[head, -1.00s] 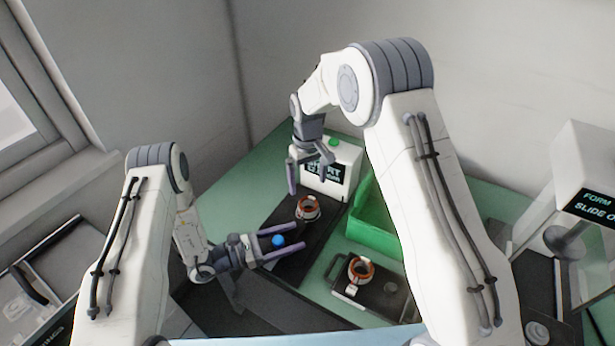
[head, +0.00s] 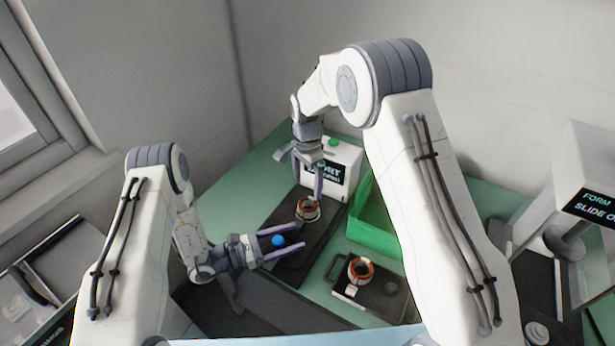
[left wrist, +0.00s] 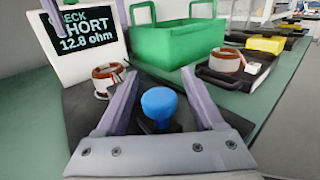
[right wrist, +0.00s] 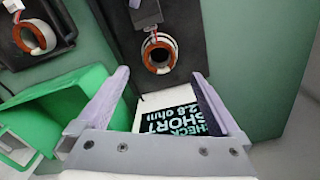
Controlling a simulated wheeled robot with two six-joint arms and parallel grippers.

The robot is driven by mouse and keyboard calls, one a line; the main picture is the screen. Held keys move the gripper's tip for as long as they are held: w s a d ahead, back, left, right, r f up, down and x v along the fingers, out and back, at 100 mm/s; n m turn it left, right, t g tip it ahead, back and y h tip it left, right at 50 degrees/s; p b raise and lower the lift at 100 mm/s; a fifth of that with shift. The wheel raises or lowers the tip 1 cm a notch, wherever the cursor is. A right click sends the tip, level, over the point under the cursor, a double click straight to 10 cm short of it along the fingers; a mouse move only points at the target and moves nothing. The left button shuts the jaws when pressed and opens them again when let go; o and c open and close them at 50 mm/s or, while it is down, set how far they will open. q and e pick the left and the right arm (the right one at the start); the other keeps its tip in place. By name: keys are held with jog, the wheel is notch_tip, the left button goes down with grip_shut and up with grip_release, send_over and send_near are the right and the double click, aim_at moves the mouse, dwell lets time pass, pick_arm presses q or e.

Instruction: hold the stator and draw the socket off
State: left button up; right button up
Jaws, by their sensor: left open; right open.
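The stator (head: 308,209), a copper-and-white ring, sits on a black test plate (head: 283,216) in front of the tester. It also shows in the left wrist view (left wrist: 105,74) and the right wrist view (right wrist: 158,56). A grey block (right wrist: 147,13) lies against its edge in the right wrist view; I take it for the socket, but cannot see how it joins. My right gripper (head: 307,186) is open and empty above the stator. My left gripper (head: 293,237) is open, its fingers on either side of a blue knob (left wrist: 158,103), not closed on it.
A white tester (left wrist: 84,43) reads "CHECK SHORT 12.8 ohm" behind the plate. A green crate (head: 370,235) stands to the right. A second stator (head: 361,269) sits on a black handled tray (head: 392,298) at the front right.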

aim_at(307, 206)
notch_tip(307, 206, down, 10)
jog(key=shift+f, duration=0.2)
grip_shut()
pick_arm(q)
grip_shut()
